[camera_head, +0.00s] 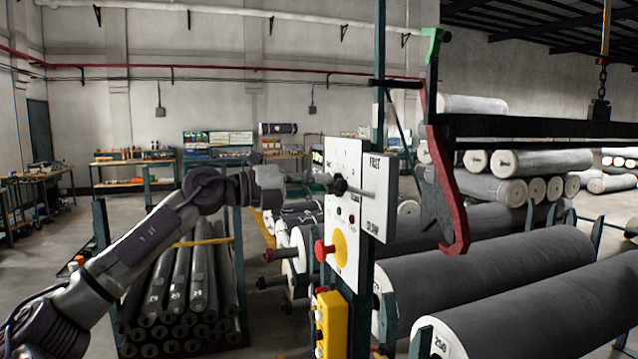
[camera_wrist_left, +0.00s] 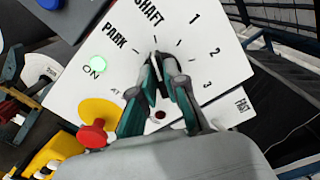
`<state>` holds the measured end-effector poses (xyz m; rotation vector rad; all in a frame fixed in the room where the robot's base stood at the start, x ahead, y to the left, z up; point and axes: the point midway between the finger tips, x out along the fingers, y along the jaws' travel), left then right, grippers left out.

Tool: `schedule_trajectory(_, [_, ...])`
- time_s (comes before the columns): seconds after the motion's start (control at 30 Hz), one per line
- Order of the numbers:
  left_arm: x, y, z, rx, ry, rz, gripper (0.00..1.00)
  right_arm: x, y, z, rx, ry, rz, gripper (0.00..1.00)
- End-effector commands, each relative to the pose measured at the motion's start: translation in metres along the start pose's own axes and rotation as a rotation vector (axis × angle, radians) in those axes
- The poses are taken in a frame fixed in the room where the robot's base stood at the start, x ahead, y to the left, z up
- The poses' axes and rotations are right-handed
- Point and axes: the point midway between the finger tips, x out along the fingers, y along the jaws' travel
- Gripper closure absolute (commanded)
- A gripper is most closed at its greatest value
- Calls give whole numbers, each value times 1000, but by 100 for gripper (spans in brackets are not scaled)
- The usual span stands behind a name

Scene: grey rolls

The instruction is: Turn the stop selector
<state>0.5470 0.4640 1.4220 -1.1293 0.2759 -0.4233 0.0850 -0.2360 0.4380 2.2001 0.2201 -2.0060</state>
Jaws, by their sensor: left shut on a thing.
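The stop selector is a dark rotary knob (camera_head: 341,186) on an upright white control panel (camera_head: 345,155). In the left wrist view the panel (camera_wrist_left: 215,60) carries the labels PARK, SHAFT, 1, 2 and 3 around the knob. My left gripper (camera_wrist_left: 163,62) is shut on the knob, with its teal and grey fingers on either side of it. The fingers hide most of the knob, so I cannot tell its exact pointing. In the head view my left gripper (camera_head: 324,183) reaches the panel from the left. My right gripper is not in view.
A red mushroom button (camera_wrist_left: 92,134) on a yellow disc and a lit green ON lamp (camera_wrist_left: 98,64) are close to my gripper. A FAST/SLOW plate (camera_head: 377,195) stands just right. A red hook arm (camera_head: 447,190) and large grey rolls (camera_head: 490,265) are further right.

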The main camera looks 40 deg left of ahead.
Motion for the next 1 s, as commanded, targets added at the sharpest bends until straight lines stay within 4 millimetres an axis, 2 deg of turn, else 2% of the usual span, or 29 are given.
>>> schedule_trajectory(0.5, [0,2,1,-434,-4,0,100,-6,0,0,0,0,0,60])
schedule_trajectory(1.0, [0,4,0,-604,-2,-2,100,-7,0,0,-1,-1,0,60])
